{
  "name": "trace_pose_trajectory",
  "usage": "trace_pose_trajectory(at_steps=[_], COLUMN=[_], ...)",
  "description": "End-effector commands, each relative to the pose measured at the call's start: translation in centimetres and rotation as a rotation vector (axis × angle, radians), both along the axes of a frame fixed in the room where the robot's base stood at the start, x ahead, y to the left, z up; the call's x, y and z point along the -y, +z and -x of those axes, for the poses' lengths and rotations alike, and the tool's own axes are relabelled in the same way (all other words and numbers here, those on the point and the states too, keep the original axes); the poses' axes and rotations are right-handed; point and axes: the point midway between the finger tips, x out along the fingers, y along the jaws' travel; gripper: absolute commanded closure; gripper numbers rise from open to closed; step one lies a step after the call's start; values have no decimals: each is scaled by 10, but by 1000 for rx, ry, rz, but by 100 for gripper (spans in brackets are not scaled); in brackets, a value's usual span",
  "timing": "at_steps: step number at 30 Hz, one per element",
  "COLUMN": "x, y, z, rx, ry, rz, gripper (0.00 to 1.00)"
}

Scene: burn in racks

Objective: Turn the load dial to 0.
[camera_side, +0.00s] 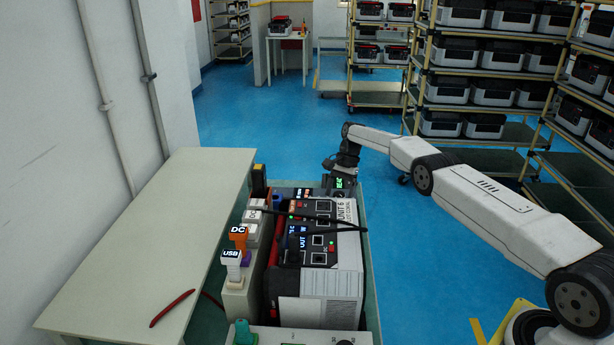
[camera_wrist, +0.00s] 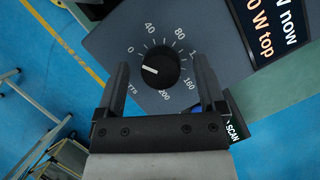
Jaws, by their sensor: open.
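The load dial (camera_wrist: 159,68) is a round black knob on a dark grey panel (camera_wrist: 112,42), seen in the wrist view. Its white pointer line points left and slightly up, close to the 0 label; I cannot tell whether it is exactly on the mark. The printed scale runs clockwise from 0 through 40 and 80 to 200. My gripper (camera_wrist: 161,66) is open, with one finger on each side of the knob and visible gaps to it. In the side view my gripper (camera_side: 343,166) is at the far end of the bench; the dial cannot be made out there.
A lit display (camera_wrist: 268,30) is right of the dial. In the side view, a power unit (camera_side: 318,285) with black cables stands nearer, beside DC (camera_side: 238,232) and USB (camera_side: 231,254) plugs. A pale table (camera_side: 150,240) is left; loaded racks (camera_side: 480,90) stand behind.

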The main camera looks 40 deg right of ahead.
Motion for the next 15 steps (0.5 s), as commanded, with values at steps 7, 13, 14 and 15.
trace_pose_trajectory(at_steps=[7, 13, 14, 15], x=[0, 0, 0, 0], y=[11, 29, 33, 32], z=[0, 0, 0, 1], rx=[1, 0, 0, -2], ry=[0, 1, 1, 1], rz=[1, 0, 0, 0], gripper=[11, 11, 11, 11])
